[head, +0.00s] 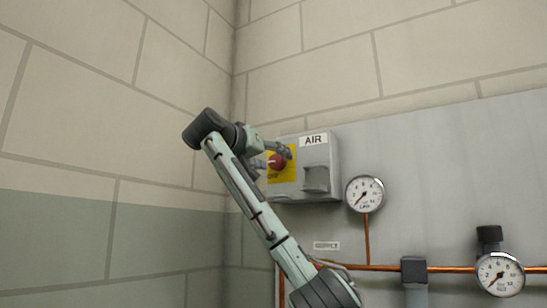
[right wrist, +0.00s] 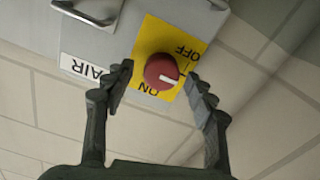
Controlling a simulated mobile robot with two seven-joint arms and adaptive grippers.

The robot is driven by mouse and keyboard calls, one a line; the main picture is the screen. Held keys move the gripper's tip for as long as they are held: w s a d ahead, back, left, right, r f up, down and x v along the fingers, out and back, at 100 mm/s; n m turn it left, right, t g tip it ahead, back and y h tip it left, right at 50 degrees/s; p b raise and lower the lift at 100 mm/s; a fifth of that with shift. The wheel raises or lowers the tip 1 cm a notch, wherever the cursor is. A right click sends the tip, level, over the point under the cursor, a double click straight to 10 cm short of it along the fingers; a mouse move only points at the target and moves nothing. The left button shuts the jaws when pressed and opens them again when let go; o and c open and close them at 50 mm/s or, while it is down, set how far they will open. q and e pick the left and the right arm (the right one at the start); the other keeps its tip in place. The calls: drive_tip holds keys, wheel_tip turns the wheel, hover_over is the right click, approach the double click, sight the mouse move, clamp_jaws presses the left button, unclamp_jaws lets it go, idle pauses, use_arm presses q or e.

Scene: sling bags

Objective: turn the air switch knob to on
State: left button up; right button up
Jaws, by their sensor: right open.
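The red air switch knob (head: 277,161) sits on a yellow plate on the front of a grey box labelled AIR (head: 319,178). In the right wrist view the knob (right wrist: 160,70) is seen upside down, with OFF printed at its upper right and ON below it. A white mark on the knob points to the right in that view, on the OFF side. My right gripper (right wrist: 159,75) is open, with one finger on each side of the knob. I cannot tell whether either finger touches it. The right gripper also shows in the head view (head: 273,157). My left gripper is not in view.
A pressure gauge (head: 365,194) and copper pipe (head: 450,268) are right of the box. A second gauge (head: 500,274) is at lower right. A metal handle (right wrist: 88,12) is beside the yellow plate. A block-wall corner is close on the left.

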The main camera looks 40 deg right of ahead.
drive_tip(key=shift+w+d, duration=0.15)
drive_tip(key=shift+d, duration=0.3)
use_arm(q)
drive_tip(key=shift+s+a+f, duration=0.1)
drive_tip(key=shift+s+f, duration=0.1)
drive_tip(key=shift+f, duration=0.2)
use_arm(e)
drive_tip(key=shift+c, duration=0.2)
drive_tip(key=c, duration=1.1)
